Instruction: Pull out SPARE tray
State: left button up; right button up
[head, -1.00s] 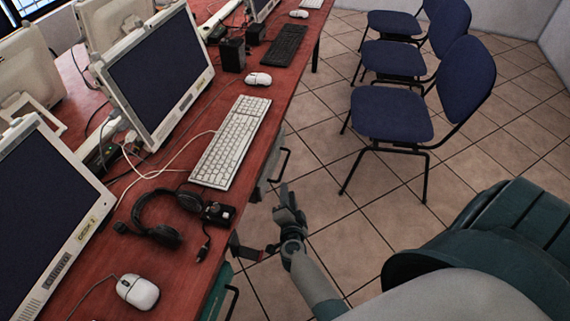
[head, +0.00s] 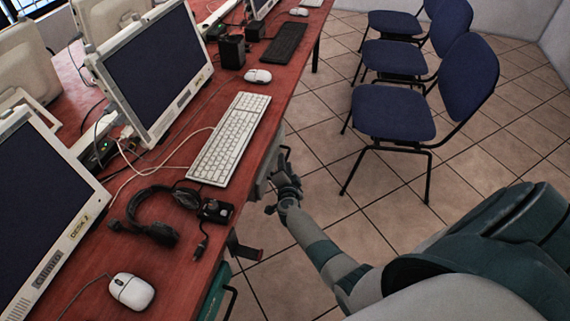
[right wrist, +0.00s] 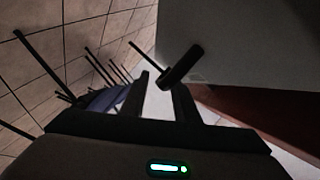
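My right gripper (head: 281,170) is beside the desk's right edge, at the grey drawer-like front (head: 264,184) under the desktop. A dark bar handle (head: 286,152) sticks out there, close to the fingertips. In the right wrist view the right gripper (right wrist: 162,85) has its two fingers apart, with the black handle (right wrist: 183,66) at their tips, partly overlapping the gap. I cannot tell whether it touches a finger. A green front with a dark handle (head: 231,301) shows lower down under the desk. No SPARE label is readable. My left gripper is not in view.
The red desk (head: 185,265) holds monitors, a white keyboard (head: 230,138), a headset (head: 150,215), a white mouse (head: 132,291) and cables. A dark red bracket-like piece (head: 245,251) juts from the desk's side. Blue chairs (head: 395,112) stand right, with open tiled floor between.

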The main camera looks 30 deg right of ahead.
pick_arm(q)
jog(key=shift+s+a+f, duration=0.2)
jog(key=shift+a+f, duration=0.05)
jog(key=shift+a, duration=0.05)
pick_arm(e)
jog(key=shift+x, duration=0.85)
grip_shut()
pick_arm(q)
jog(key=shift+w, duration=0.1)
jog(key=p, duration=0.1)
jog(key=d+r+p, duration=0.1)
jog(key=p, duration=0.1)
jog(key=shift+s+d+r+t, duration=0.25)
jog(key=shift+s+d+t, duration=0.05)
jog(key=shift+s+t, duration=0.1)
pick_arm(e)
jog(key=s+d, duration=1)
jog(key=s, duration=0.2)
jog(key=shift+d, duration=0.15)
